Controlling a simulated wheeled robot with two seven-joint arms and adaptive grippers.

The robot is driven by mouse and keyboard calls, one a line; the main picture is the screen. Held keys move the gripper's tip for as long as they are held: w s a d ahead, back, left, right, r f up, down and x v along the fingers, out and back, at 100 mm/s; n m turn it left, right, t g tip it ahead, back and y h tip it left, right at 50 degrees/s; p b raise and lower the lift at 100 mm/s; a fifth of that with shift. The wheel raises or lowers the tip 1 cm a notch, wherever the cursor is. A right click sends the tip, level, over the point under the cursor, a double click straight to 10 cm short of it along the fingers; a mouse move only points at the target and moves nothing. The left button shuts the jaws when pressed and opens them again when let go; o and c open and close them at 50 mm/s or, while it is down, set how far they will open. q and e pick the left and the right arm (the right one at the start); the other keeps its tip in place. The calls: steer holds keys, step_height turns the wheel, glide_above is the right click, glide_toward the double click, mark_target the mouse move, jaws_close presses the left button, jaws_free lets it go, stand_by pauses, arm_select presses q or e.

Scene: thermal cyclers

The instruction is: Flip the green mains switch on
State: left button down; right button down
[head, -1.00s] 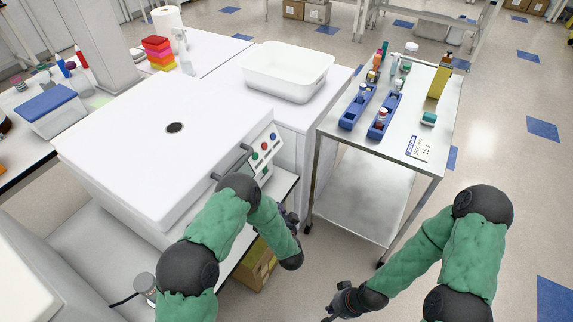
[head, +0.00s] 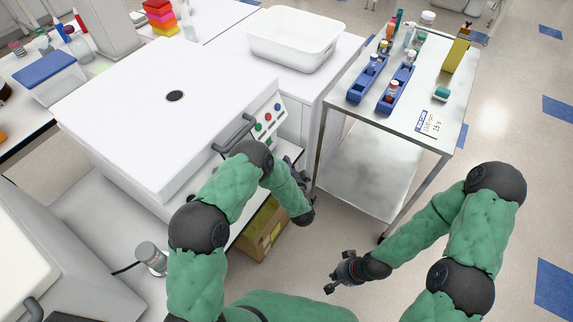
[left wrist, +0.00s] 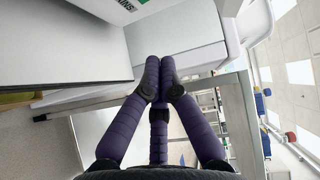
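A large white machine (head: 150,120) with a flat lid stands at the left in the head view. Its sloped front panel carries a green round control (head: 258,127), a red one and a blue one. I cannot tell whether the green one is the mains switch. A label ending in "INS" (left wrist: 126,5) is cut off at the top of the left wrist view. My left gripper (head: 297,172) is beside the machine's front, largely hidden by my arm. In the left wrist view its purple fingertips (left wrist: 160,65) are together, with nothing seen between them. My right gripper (head: 338,284) hangs over the floor, apart from everything.
A metal trolley (head: 385,170) with blue racks and bottles stands right of the machine. A white basin (head: 295,40) sits on the cabinet behind. A black handle (head: 235,133) projects from the machine's front. A cardboard box (head: 263,232) lies below. Floor at the right is clear.

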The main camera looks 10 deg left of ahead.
arm_select(q)
steer(key=shift+w+a+f+b, duration=0.2)
steer(key=shift+w+a+b, duration=0.35)
steer(key=shift+w+a, duration=0.65)
steer(key=shift+w+a+f+b, duration=0.15)
steer(key=shift+w+a+b, duration=0.45)
steer(key=shift+w+a, duration=0.5)
steer(key=shift+w+a+f+b, duration=0.2)
steer(key=shift+w+a+b, duration=0.35)
steer(key=shift+w+a, duration=0.65)
steer(key=shift+w+d, duration=0.2)
steer(key=shift+d, duration=0.05)
